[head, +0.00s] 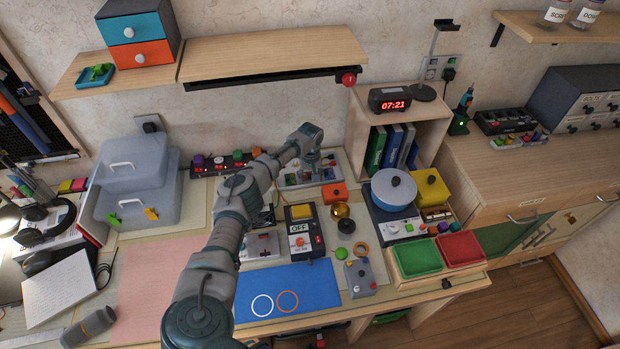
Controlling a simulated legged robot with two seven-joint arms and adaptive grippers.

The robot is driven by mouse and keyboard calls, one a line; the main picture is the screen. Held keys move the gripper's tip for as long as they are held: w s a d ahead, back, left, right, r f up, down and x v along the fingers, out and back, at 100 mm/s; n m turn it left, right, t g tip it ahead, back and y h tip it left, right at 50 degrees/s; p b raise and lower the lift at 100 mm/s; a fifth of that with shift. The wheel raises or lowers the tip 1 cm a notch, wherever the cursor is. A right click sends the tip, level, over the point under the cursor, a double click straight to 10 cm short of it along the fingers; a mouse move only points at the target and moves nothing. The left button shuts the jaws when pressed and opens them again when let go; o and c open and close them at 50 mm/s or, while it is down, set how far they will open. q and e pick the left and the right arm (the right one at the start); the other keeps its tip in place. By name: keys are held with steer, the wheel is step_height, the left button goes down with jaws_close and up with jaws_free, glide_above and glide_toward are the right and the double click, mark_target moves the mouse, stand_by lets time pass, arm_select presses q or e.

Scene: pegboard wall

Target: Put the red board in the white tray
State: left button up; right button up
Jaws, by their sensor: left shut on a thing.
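My left arm reaches up from the bottom centre to the back of the desk. My left gripper (314,161) is small in the picture, pointing down over a pale, shallow tray (290,182) with several small coloured parts in it; this looks like the white tray. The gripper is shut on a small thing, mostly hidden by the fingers. I cannot make out for certain whether it is the red board, and I see no clear red board elsewhere. My right gripper is not in view.
An orange box (334,193) stands just in front of the tray. A wooden cubby (433,125) with binders is to its right, and a power strip (222,167) to its left. A shelf (262,58) hangs above. The blue mat (290,299) has free room.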

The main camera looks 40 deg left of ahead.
arm_select(q)
steer(key=shift+d, duration=0.4)
steer(key=o, duration=1.2)
steer(key=shift+a+f, duration=0.1)
steer(key=shift+a, duration=0.35)
step_height(320, 180, up, 12)
steer(key=p, duration=0.2)
steer(key=shift+d+p, duration=0.15)
steer(key=shift+p, duration=0.15)
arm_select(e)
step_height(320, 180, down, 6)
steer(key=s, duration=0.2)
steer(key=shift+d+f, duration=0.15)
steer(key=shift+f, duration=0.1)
arm_select(q)
steer(key=shift+d+r, duration=0.2)
steer(key=shift+f, duration=0.1)
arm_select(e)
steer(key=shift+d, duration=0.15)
